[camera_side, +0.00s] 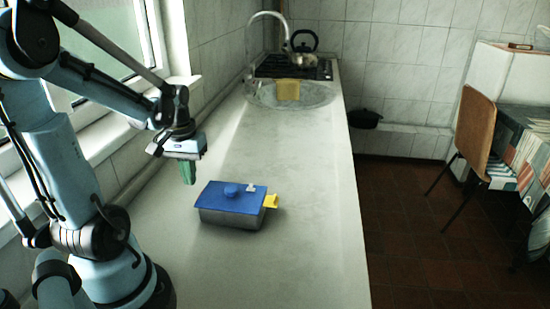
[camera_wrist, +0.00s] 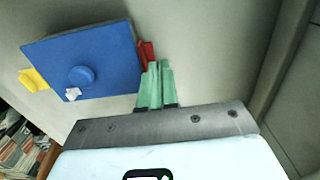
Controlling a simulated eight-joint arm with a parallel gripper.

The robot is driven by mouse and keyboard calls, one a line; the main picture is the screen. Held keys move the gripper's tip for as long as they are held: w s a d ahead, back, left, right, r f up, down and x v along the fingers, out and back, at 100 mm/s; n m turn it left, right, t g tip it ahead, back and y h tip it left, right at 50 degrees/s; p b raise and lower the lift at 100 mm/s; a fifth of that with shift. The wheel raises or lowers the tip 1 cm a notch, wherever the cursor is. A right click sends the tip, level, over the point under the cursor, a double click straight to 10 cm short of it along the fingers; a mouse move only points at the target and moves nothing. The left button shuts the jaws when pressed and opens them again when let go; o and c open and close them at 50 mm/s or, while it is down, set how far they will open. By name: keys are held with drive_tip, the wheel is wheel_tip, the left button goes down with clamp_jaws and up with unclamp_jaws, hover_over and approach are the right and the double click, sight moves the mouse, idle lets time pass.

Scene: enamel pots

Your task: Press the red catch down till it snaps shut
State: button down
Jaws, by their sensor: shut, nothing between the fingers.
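The enamel pot (camera_side: 228,215) stands on the counter with a blue lid (camera_side: 222,196) and a round blue knob. In the wrist view the red catch (camera_wrist: 146,52) is at the right edge of the blue lid (camera_wrist: 100,52); I cannot tell its exact angle. It does not show in the side view. A yellow catch (camera_side: 270,201) sticks out at the opposite side, and a small white piece (camera_side: 250,188) is near the lid's edge. My gripper (camera_side: 190,182) has green fingers, shut and empty, above and left of the pot. In the wrist view its fingertips (camera_wrist: 158,66) appear close beside the red catch.
The pale counter (camera_side: 300,190) is clear around the pot. A window ledge and tiled wall run along the left. A sink (camera_side: 262,97) with a yellow block (camera_side: 288,90), a tap and a kettle (camera_side: 303,42) are at the far end. The counter drops off at right.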

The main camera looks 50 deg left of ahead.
drive_tip(key=shift+r, duration=2.1)
drive_tip(key=w+d+r+m+t, duration=0.1)
drive_tip(key=w+d+m+t, duration=0.2)
drive_tip(key=d, duration=0.7)
drive_tip(key=w+d+r+m+t, duration=0.1)
drive_tip(key=w+d+m+t, duration=0.3)
drive_tip(key=d, duration=0.6)
drive_tip(key=shift+w+d+m, duration=0.2)
drive_tip(key=shift+w+m, duration=0.3)
drive_tip(key=shift+m, duration=0.5)
